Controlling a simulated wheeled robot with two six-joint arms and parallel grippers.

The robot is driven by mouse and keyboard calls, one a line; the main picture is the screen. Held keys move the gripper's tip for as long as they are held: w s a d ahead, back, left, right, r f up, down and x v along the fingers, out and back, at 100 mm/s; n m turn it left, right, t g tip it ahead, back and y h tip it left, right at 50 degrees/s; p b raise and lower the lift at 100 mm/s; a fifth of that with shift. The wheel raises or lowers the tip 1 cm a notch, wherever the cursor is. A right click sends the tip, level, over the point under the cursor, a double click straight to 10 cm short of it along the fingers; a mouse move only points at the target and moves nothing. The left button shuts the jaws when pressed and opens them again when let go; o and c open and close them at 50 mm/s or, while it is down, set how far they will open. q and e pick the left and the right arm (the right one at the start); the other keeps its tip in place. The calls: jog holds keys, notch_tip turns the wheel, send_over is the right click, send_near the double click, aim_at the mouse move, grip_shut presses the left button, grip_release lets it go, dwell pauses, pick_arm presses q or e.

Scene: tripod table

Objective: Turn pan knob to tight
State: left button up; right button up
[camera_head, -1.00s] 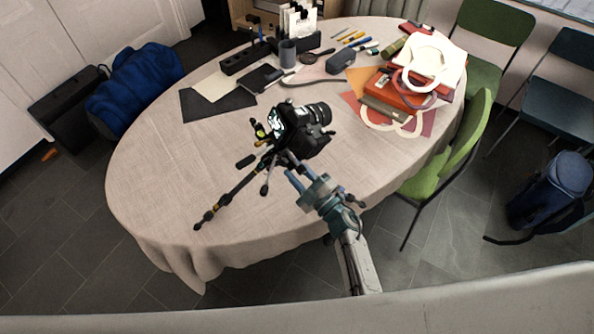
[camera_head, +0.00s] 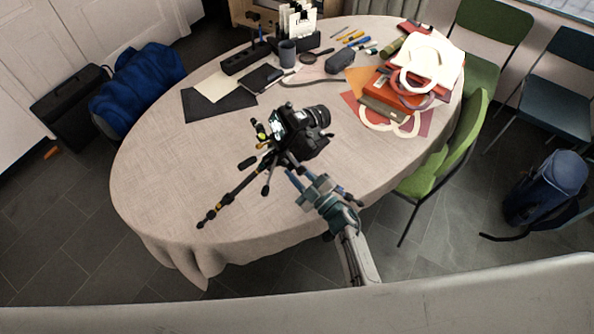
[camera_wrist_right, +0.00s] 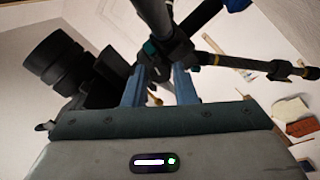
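A black camera (camera_head: 308,120) is mounted on a small dark tripod (camera_head: 237,197) standing on the round table (camera_head: 170,170). The camera also shows at the left of the right wrist view (camera_wrist_right: 65,68). My right gripper (camera_head: 292,175) reaches in from the front to the lower right side of the tripod, below the camera. In the right wrist view its two blue fingers (camera_wrist_right: 159,75) are apart, with dark tripod parts between and just beyond their tips. I cannot make out the pan knob clearly, nor whether the fingers touch it. My left gripper is not in view.
Red and white bags (camera_head: 420,75) lie at the table's right. A grey cup (camera_head: 287,53), a black organizer (camera_head: 245,58) and dark sheets (camera_head: 218,104) are at the back. A green chair (camera_head: 450,145) stands close on the right. The front left tabletop is clear.

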jog(key=o, duration=0.3)
jog(key=b+v, duration=0.3)
jog(key=v, duration=0.7)
jog(key=shift+s+d+f+b, duration=0.2)
jog(key=shift+s+b, duration=0.05)
jog(key=shift+b, duration=0.05)
jog(key=shift+d, duration=0.1)
